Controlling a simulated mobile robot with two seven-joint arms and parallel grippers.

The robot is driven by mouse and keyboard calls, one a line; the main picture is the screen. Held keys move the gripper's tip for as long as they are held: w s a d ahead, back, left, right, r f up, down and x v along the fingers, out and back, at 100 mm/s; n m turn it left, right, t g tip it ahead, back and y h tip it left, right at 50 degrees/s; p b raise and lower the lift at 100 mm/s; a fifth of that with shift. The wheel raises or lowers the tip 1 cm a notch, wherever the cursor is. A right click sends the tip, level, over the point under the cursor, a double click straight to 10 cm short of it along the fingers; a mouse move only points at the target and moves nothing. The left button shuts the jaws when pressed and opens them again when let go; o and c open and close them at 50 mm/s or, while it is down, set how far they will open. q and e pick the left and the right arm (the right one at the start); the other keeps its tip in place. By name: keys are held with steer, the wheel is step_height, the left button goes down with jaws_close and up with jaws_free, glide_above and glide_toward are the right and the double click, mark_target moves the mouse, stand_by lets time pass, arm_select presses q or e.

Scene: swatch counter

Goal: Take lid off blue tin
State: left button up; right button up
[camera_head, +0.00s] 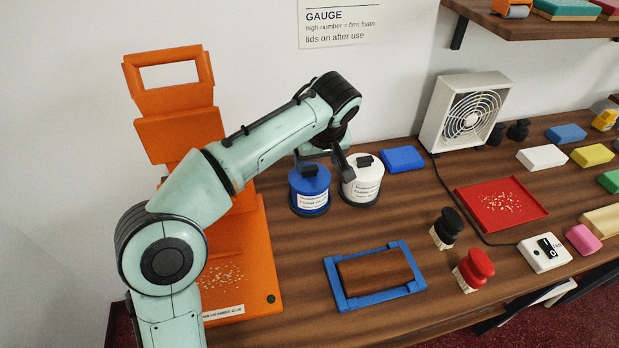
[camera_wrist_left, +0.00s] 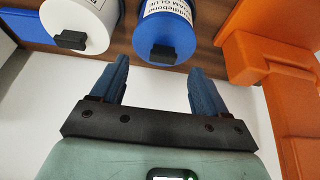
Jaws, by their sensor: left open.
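The blue tin (camera_head: 309,197) stands upright on the counter with its blue lid (camera_head: 310,174) on. The lid has a black block-shaped knob (camera_head: 310,169). In the left wrist view the blue tin (camera_wrist_left: 165,28) is upside down at the top, with its knob (camera_wrist_left: 162,55) pointing toward the fingers. My left gripper (camera_wrist_left: 155,75) is open and empty, its two fingers apart on either side of the knob's line, short of it. In the head view my left gripper (camera_head: 322,155) is above the blue and white tins. My right gripper is not in view.
A white tin (camera_head: 361,190) with a black knob stands close to the right of the blue tin. A blue block (camera_head: 403,159) lies behind it. An orange stand (camera_head: 252,262) is at the left. A blue frame (camera_head: 343,302) holding a brown block lies in front.

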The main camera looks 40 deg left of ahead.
mark_target(310, 168)
arm_select(q)
steer(key=x, duration=0.3)
steer(key=a+b+x, duration=0.1)
steer(key=x, duration=0.2)
steer(key=shift+w+a+r, duration=0.1)
steer(key=shift+w+a, duration=0.05)
steer(key=shift+a, duration=0.1)
steer(key=c, duration=1.1)
steer(key=shift+r, duration=0.1)
steer(key=shift+c, duration=0.2)
